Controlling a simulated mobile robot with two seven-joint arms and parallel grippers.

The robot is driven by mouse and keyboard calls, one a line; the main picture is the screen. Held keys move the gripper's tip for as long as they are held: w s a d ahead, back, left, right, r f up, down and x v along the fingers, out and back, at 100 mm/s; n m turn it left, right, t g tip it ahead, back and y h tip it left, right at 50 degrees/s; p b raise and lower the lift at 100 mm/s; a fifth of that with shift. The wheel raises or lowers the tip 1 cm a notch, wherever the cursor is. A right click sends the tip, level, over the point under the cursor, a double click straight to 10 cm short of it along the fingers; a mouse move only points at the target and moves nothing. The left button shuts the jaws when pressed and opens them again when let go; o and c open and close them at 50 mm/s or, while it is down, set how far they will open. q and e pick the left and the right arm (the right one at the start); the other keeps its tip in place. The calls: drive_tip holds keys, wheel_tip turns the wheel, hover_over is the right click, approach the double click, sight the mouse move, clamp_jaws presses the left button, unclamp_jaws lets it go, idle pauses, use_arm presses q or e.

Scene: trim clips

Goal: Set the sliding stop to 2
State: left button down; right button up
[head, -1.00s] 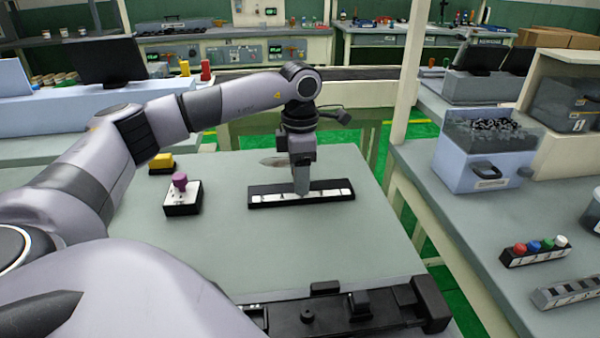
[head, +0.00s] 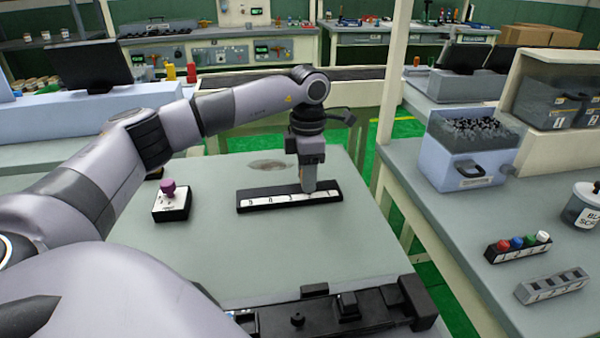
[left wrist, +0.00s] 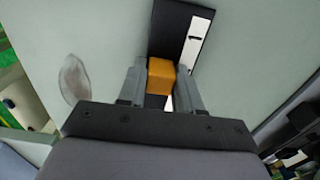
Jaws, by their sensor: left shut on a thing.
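The sliding stop shows in the left wrist view as an orange block (left wrist: 160,76) between the fingers. Its black rail (head: 242,207) with a white numbered strip lies on the grey-green table. My left gripper (head: 309,188) points down at the rail, right of its middle, and is shut on the stop. In the left wrist view the gripper (left wrist: 160,88) has one finger on each side of the block. In the head view the gripper hides the stop. The numerals are too small to read surely, and those by the gripper are partly hidden. My right gripper is not in view.
A box with a purple knob (head: 171,203) stands left of the rail. A black fixture (head: 330,312) runs along the near table edge. The right-hand bench holds a blue bin (head: 460,165) and a block with coloured buttons (head: 517,249). The table around the rail is mostly clear.

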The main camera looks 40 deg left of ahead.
use_arm(q)
drive_tip(key=c, duration=0.8)
unclamp_jaws()
drive_tip(key=shift+c, duration=0.2)
drive_tip(key=shift+r, duration=3.65)
